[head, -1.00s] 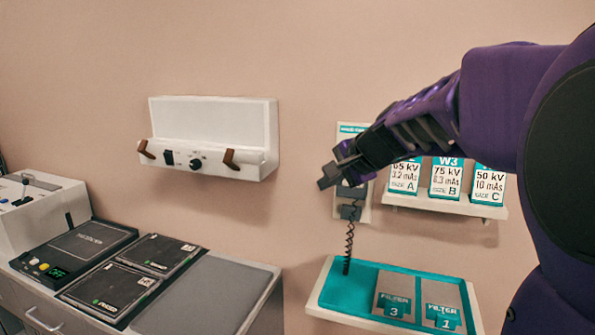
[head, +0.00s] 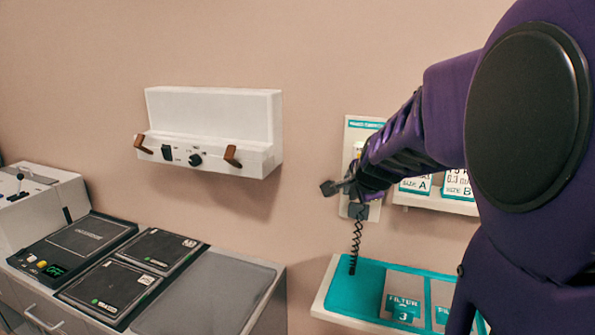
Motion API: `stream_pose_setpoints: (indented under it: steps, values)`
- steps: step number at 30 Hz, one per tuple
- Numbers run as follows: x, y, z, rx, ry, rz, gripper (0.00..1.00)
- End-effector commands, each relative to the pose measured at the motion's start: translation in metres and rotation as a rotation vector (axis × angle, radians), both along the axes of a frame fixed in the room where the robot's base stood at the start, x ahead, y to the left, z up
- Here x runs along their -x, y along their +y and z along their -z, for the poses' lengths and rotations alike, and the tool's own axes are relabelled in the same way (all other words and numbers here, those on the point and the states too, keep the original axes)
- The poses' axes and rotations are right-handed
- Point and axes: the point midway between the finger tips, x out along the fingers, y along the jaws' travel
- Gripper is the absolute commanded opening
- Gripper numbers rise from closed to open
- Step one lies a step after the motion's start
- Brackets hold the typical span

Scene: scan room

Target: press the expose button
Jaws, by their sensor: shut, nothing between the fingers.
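My gripper (head: 335,188) is shut and empty. It is in front of the lower part of a white wall panel (head: 352,132) with a teal label along its top. My gripper and forearm hide much of this panel. A dark piece (head: 358,211) shows just below the gripper, with a coiled black cord (head: 356,245) hanging from it. I cannot make out a button marked expose. Whether the gripper touches the panel or the dark piece, I cannot tell.
A teal tray (head: 362,299) with filter plates lies below the panel. A shelf of cards (head: 415,186) is partly behind my arm. A white wall box (head: 212,115) with brown handles hangs left. Dark plates (head: 156,250) and a lit device (head: 75,245) lie on the left counter.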

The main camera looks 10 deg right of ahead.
Motion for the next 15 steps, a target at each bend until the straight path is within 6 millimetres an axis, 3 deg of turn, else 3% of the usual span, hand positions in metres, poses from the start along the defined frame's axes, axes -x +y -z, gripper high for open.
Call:
stream_pose_setpoints:
  steps: [9,15]
  values:
    - [-0.001,-0.001,0.000,0.000,0.000,0.000,0.00]
    - [-0.015,-0.011,0.002,-0.001,0.002,0.001,0.00]
